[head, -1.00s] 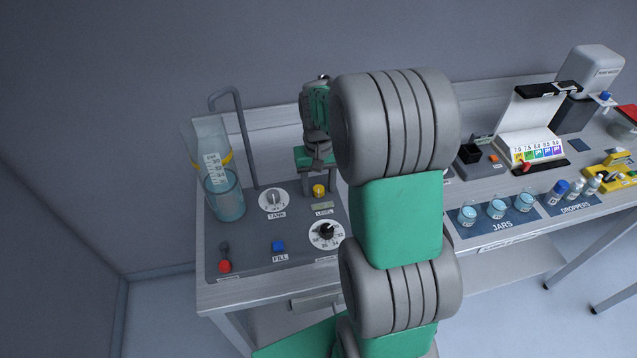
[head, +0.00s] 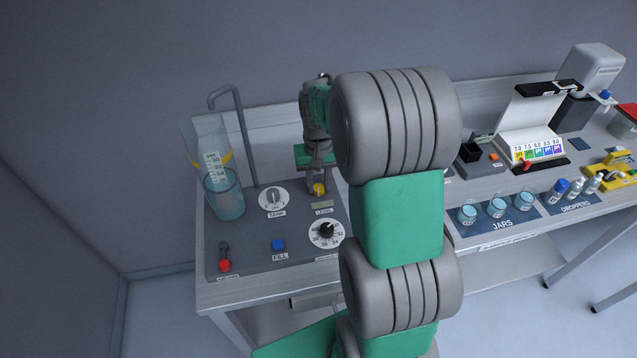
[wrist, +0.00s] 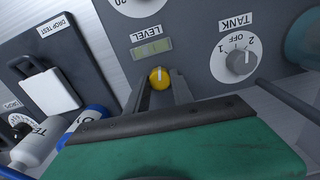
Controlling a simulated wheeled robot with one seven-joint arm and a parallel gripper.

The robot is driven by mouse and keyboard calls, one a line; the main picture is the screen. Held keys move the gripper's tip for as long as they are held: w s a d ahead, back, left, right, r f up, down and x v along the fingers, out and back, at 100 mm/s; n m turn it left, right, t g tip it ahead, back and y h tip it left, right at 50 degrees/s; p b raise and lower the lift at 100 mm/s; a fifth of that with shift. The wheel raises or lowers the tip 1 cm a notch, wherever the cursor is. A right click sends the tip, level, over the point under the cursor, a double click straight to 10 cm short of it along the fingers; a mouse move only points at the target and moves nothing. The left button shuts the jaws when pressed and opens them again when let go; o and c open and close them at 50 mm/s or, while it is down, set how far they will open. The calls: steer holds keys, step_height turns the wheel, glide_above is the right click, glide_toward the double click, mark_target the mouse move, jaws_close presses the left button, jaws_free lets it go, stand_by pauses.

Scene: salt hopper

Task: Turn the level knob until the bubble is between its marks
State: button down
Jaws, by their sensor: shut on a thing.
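The yellow level knob (head: 319,189) stands on the grey panel, just behind the LEVEL label; it also shows in the wrist view (wrist: 160,77) with a pale pointer line on top. My gripper (head: 317,185) comes down from above, and its fingers (wrist: 160,92) are shut on the knob. The level vial (head: 322,205) is a small pale green window beside the knob. It is closer in the wrist view (wrist: 151,49), where dark marks show near its middle, but I cannot make out where the bubble lies.
The tank knob (head: 274,198) is left of the level knob, and a black numbered dial (head: 326,232) is in front. A blue FILL button (head: 278,245), a red-tipped lever (head: 225,265) and a glass cylinder (head: 225,200) stand further left. Jars (head: 497,208) are at right.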

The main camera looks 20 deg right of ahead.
mark_target(318, 187)
steer(key=shift+m, duration=1.1)
steer(key=c, duration=1.1)
jaws_free()
step_height(318, 187, up, 8)
steer(key=shift+f+b, duration=0.1)
steer(key=shift+b, duration=0.8)
steer(key=s+a+r+n+t, duration=0.2)
steer(key=s+a+n+t, duration=0.2)
steer(key=s+a, duration=0.6)
steer(key=s+n, duration=0.1)
steer(key=s, duration=0.3)
steer(key=shift+a+r, duration=0.15)
steer(key=shift+r, duration=0.1)
